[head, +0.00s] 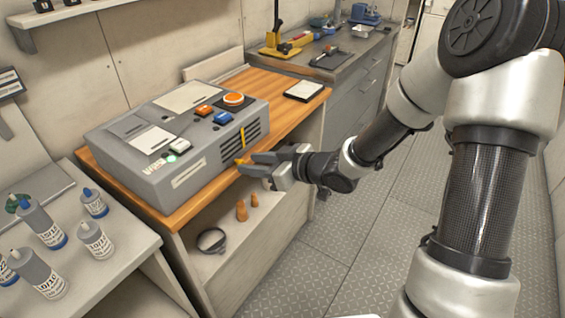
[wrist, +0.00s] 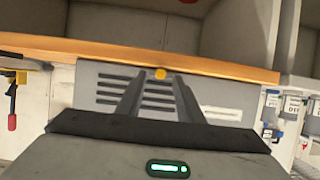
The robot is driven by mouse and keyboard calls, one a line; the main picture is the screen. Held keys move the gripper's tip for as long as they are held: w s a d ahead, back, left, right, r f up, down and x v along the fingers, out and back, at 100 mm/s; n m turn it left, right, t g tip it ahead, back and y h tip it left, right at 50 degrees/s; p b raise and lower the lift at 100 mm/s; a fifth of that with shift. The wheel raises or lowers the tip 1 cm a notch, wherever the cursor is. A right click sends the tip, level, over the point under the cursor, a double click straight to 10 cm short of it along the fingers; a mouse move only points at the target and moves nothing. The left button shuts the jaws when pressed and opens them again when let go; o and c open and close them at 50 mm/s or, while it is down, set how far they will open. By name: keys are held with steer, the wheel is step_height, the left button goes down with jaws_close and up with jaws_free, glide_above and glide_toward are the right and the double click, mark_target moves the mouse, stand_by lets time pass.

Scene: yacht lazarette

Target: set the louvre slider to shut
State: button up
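The grey box (head: 150,165) stands on the wooden bench top, with dark louvre slots (head: 252,135) in its front side. A thin upright yellow strip (head: 243,138) shows on the slots. A small yellow-orange knob (head: 240,161) shows low on that side, by my fingertips. In the wrist view the yellow knob (wrist: 160,73) lies between the two fingertips, with a gap on each side. The louvre slots (wrist: 112,88) show behind and left of the fingers. My gripper (head: 252,164) is open in front of the box. Whether a finger touches the box cannot be told.
The bench edge (head: 270,140) runs close to my gripper. The open shelf below holds orange cones (head: 242,211) and a black ring (head: 211,240). Several bottles (head: 42,228) stand at the left. The floor (head: 335,245) is free.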

steer(key=p+v, duration=0.4)
steer(key=v, duration=1.1)
steer(key=shift+s+d+r, duration=0.15)
steer(key=shift+d+r, duration=0.05)
steer(key=shift+r, duration=0.1)
